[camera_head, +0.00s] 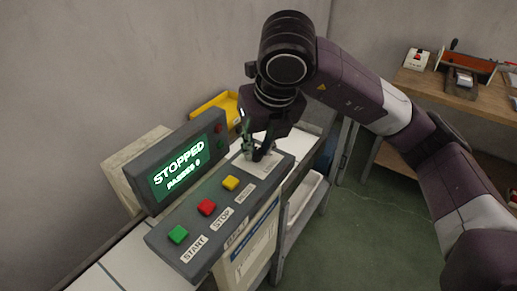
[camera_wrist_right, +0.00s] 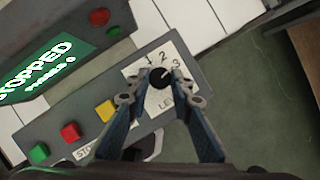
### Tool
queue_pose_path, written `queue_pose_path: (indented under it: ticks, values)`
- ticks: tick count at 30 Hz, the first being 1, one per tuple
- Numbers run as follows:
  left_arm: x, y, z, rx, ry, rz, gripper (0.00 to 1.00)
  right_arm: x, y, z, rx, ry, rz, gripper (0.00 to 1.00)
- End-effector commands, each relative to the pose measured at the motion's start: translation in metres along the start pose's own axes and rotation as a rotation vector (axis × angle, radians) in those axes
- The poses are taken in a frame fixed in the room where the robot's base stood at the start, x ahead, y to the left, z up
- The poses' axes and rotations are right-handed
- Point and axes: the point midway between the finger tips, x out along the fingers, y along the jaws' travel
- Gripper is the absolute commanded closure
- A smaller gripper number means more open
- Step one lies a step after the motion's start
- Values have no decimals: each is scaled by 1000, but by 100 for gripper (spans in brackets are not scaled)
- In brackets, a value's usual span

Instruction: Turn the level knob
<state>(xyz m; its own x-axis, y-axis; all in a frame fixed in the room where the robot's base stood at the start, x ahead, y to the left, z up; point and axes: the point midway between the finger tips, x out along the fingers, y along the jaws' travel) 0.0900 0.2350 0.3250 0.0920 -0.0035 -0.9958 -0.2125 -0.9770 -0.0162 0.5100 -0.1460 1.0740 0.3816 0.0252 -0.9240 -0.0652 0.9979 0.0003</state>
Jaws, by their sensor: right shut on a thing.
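The level knob (camera_wrist_right: 160,77) is a small round black dial on a white plate marked with numbers, of which 1, 2 and 3 show, at the end of the grey control panel (camera_head: 158,238). A light pointer mark on it is turned toward the upper right, between 2 and 3. My right gripper (camera_wrist_right: 158,85) is shut on the knob, a fingertip at each side. In the head view my right gripper (camera_head: 258,153) reaches down on the panel's far end and hides the knob. My left gripper is not in view.
The panel carries a green START button (camera_head: 178,234), a red STOP button (camera_head: 207,207) and a yellow button (camera_head: 230,183). The display (camera_head: 178,165) behind reads STOPPED, PASSES 0. A wooden bench (camera_head: 440,92) with tools stands at the right, with green floor between.

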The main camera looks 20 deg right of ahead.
Motion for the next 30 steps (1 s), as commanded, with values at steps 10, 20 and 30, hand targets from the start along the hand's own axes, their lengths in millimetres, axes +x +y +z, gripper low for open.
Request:
queue_pose_path:
  ticks: [10,20,30]
  values:
    - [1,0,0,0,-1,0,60,-2,0,2,16,-4,-6,100]
    - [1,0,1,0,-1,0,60,-1,0,1,14,-3,-5,62]
    - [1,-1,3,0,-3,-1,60,-5,0,1,13,-3,-5,62]
